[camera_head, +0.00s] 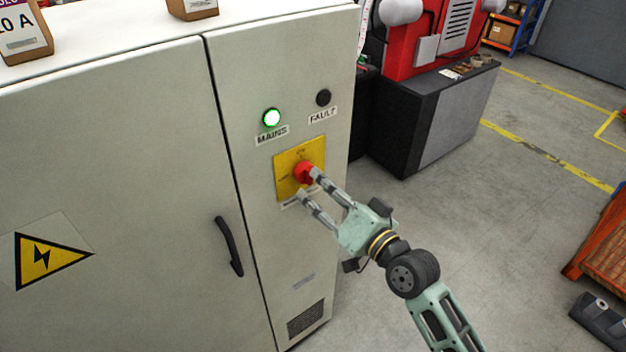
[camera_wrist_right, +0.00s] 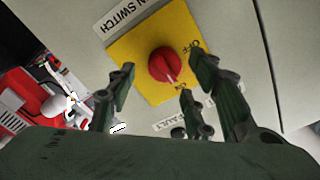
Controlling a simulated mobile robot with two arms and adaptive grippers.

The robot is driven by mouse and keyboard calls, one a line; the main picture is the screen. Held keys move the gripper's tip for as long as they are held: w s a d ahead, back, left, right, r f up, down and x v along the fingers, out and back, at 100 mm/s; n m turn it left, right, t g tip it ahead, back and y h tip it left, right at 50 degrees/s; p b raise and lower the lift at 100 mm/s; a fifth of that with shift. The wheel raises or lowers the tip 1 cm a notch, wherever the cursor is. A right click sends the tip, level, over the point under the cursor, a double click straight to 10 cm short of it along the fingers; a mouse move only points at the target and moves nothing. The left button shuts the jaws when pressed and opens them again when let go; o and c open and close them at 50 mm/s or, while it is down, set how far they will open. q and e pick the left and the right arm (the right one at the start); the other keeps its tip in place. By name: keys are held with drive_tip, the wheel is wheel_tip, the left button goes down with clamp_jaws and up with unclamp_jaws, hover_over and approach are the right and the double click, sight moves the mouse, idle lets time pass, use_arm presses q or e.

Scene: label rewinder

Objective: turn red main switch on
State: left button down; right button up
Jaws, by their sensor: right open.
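The red main switch (camera_head: 302,170) is a round knob on a yellow plate (camera_head: 285,184) on the front of a pale cabinet. My right gripper (camera_head: 308,184) is open in front of the plate, one finger overlapping the knob's edge in the head view. In the right wrist view its spread fingers (camera_wrist_right: 165,78) stand around the lower side of the knob; contact cannot be told. My left gripper is out of view.
A lit green MAINS lamp (camera_head: 271,117) and a dark FAULT lamp (camera_head: 323,97) sit above the switch. A black door handle (camera_head: 229,246) sticks out at the left. A red machine on a dark base (camera_head: 430,121) stands behind.

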drive_tip(key=v, duration=0.7)
drive_tip(key=w+d+f+g+h+b, duration=0.1)
drive_tip(key=d+f+h, duration=0.2)
drive_tip(key=f, duration=0.8)
drive_tip(key=d+f+g+h+b, duration=0.15)
drive_tip(key=d+f, duration=0.25)
drive_tip(key=f, duration=0.8)
drive_tip(key=s+d+f+g+h, duration=0.1)
drive_tip(key=s+d+f, duration=0.15)
drive_tip(key=f, duration=0.55)
drive_tip(key=s+d+f+g+h, duration=0.15)
drive_tip(key=s+f, duration=0.25)
drive_tip(key=f, duration=0.5)
drive_tip(key=s+d+f+g+h, duration=0.2)
drive_tip(key=s+d+f, duration=0.1)
drive_tip(key=s+f, duration=0.6)
drive_tip(key=s+d+f+n+g+b, duration=0.1)
drive_tip(key=s+f+g, duration=0.1)
drive_tip(key=s+f, duration=0.4)
drive_tip(key=s+f+n+g+h, duration=0.1)
drive_tip(key=s+f, duration=0.5)
drive_tip(key=s, duration=0.7)
drive_tip(key=s+d+f+n+g+b, duration=0.1)
drive_tip(key=s+f+g, duration=0.2)
drive_tip(key=s+f, duration=0.3)
drive_tip(key=s, duration=0.4)
drive_tip(key=shift+s+d+g+h+b, duration=0.25)
drive_tip(key=shift+d+g+h+b, duration=0.05)
drive_tip(key=shift+b, duration=0.05)
drive_tip(key=shift+f, duration=0.1)
